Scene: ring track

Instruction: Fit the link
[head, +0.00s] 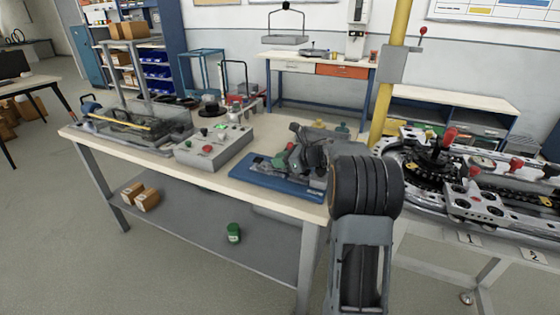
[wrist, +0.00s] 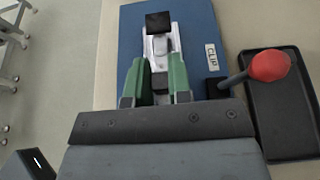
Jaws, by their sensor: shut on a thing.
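My gripper (wrist: 160,62) has green fingers and is shut on a small dark part (wrist: 160,82), low over a blue board (wrist: 205,30). I cannot tell for sure whether this part is the link. A silver fixture (wrist: 150,46) lies on the board between and beyond the fingertips, with a black square block (wrist: 158,22) at its far end. A label reading "CLIP" (wrist: 211,56) is right of the fingers. In the head view my gripper (head: 296,160) is over the blue board (head: 262,178) at the bench's right end, partly hidden by my arm.
A black tray (wrist: 285,125) and a red-knobbed lever (wrist: 269,66) are close to the right of the gripper. The ring track (head: 425,205), with red-knobbed carriages, stands right, by a yellow post (head: 393,70). A button box (head: 212,148) and clear-covered unit (head: 140,125) are left on the bench.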

